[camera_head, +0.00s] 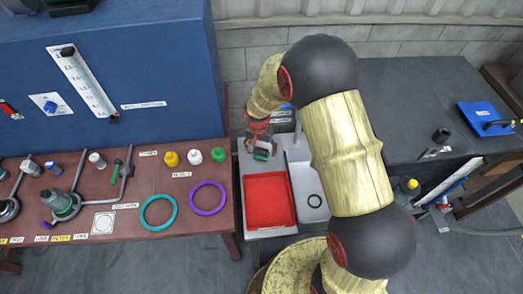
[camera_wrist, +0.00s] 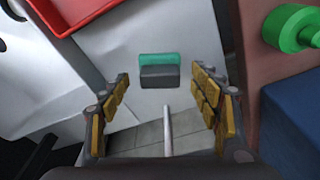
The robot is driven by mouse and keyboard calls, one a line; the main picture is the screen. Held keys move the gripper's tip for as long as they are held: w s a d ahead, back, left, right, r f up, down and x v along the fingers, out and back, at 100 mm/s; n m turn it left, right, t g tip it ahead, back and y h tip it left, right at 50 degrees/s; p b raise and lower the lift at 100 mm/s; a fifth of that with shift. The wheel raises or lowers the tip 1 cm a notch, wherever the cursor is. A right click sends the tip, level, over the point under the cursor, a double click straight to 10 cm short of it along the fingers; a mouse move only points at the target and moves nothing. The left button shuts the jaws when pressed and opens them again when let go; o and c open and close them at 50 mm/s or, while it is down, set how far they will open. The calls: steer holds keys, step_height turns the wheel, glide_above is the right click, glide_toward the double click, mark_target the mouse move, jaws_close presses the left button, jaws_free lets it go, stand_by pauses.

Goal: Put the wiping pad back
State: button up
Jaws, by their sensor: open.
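The wiping pad (camera_wrist: 159,72) is a small block with a teal part and a dark grey part. It rests on the pale grey counter, and in the head view it shows small and partly hidden (camera_head: 262,154) just behind the red tray. My gripper (camera_wrist: 161,80) is open, with its yellow-padded fingers spread to either side of the pad in the wrist view. I see no contact between fingers and pad. In the head view my gripper (camera_head: 260,143) hangs over the pad's spot and covers part of it.
The red tray (camera_head: 268,200) lies in front of the pad, with a pale basin (camera_head: 308,190) to its right. A brown bench (camera_head: 120,220) with rings and coloured caps stands left, below a blue panel (camera_head: 150,60). A dark counter (camera_head: 400,90) stands right.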

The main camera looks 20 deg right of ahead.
step_height(320, 180, up, 10)
steer(key=s+p, duration=0.1)
steer(key=p, duration=0.1)
step_height(320, 180, up, 10)
steer(key=n+t, duration=0.1)
glide_above(260, 158)
steer(key=s, duration=0.3)
steer(key=s+r+n+t, duration=0.1)
steer(key=s+r+n, duration=0.2)
steer(key=s+r, duration=0.5)
steer(key=s+d+r+n+t+y, duration=0.1)
steer(key=s+r+n+t, duration=0.1)
steer(key=s+r, duration=0.6)
steer(key=s, duration=0.7)
steer(key=shift+r+n, duration=0.2)
steer(key=shift+n, duration=0.2)
steer(key=shift+d+f, duration=0.1)
steer(key=shift+f+b, duration=0.4)
steer(key=shift+b, duration=0.25)
